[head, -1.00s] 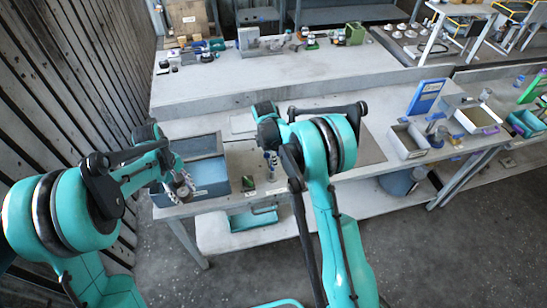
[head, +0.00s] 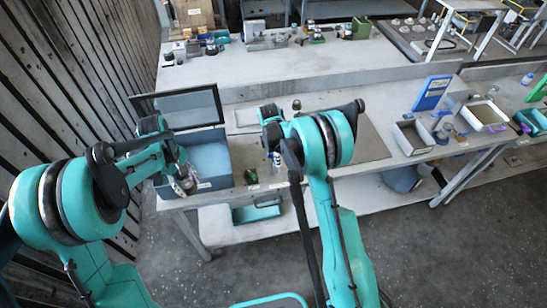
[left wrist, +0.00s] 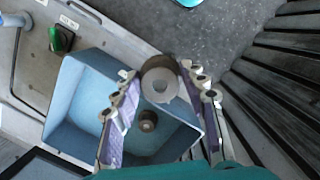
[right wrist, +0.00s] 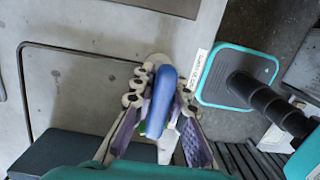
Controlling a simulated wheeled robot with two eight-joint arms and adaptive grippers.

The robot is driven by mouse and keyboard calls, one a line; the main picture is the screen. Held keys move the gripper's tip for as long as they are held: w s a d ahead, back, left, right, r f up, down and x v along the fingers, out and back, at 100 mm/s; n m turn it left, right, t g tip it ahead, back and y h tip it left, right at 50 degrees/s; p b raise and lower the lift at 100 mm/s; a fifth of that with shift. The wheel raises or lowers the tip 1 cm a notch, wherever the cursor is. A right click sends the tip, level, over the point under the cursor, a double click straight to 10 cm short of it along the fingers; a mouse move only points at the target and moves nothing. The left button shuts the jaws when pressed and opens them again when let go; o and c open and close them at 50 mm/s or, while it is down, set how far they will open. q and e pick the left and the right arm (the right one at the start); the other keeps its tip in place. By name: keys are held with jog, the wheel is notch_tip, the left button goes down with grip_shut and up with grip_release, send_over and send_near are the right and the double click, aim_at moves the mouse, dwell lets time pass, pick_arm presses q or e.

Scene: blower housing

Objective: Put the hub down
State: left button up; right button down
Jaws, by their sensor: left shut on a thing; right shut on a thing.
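In the head view the left gripper (head: 186,182) is at the front of the blue bin (head: 208,187); the hub is hard to make out there. My right gripper (right wrist: 165,98) is shut on a blue-handled tool (right wrist: 166,88), above the bench. The right gripper is largely hidden behind its arm in the head view.
A small round part (left wrist: 148,121) shows inside the blue bin. A dark-framed panel (head: 180,108) stands up behind the bin.

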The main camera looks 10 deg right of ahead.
pick_arm(q)
jog(key=w+d+f, duration=0.1)
jog(key=w+d, duration=0.2)
jog(key=w, duration=0.5)
jog(key=w+d+f, duration=0.2)
jog(key=w, duration=0.5)
send_over(211, 171)
jog(key=f, duration=0.5)
jog(key=shift+w+a+f, duration=0.1)
jog(key=shift+a, duration=0.15)
jog(key=shift+f, duration=2.2)
jog(key=shift+f, duration=0.15)
jog(key=o, duration=1.2)
jog(key=r, duration=0.4)
jog(key=a+r, duration=0.1)
jog(key=r, duration=0.3)
jog(key=w+r, duration=0.1)
jog(key=r, duration=0.3)
jog(key=shift+a+r, duration=0.1)
jog(key=shift+a, duration=0.1)
